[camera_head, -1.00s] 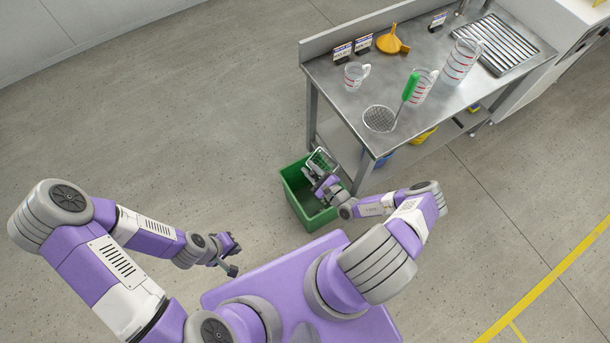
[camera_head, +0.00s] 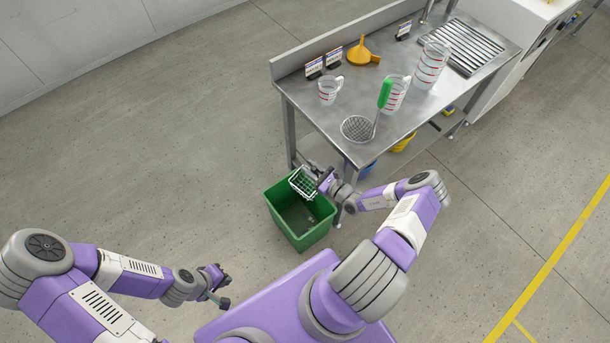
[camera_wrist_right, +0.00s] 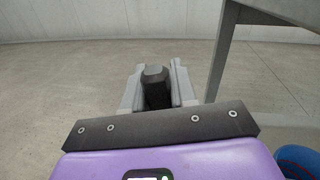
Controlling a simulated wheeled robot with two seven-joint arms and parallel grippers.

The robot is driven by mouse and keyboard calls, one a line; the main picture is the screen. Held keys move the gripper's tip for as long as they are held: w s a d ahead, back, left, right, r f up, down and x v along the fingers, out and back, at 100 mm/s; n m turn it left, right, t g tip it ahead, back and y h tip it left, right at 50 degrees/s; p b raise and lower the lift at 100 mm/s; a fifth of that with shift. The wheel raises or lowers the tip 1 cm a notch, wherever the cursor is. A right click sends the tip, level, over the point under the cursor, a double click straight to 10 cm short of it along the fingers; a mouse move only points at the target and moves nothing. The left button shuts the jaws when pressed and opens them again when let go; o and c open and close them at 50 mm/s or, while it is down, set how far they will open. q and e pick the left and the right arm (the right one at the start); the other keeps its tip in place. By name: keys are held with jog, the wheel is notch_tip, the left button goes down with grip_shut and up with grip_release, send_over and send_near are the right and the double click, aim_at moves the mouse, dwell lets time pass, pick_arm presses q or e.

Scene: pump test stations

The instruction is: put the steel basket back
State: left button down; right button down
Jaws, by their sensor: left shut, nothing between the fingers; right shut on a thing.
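The small steel wire basket (camera_head: 303,184) is in the head view, over the back edge of the green bin (camera_head: 308,239); whether it touches the rim I cannot tell. My right gripper (camera_head: 318,176) is shut on the basket, beside it near the table's front left leg. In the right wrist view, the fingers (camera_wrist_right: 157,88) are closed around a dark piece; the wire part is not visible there. My left gripper (camera_head: 221,294) is shut and empty, low at the left, apart from the bin.
The steel table (camera_head: 330,117) stands behind the bin. The floor left of the bin is clear.

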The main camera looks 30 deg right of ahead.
jog(key=shift+w+d+m+b, duration=0.25)
jog(key=shift+d+m, duration=0.15)
jog(key=shift+d, duration=0.15)
jog(key=shift+w+d+m+b, duration=0.1)
jog(key=shift+d+m+b, duration=0.15)
jog(key=shift+d+m, duration=0.25)
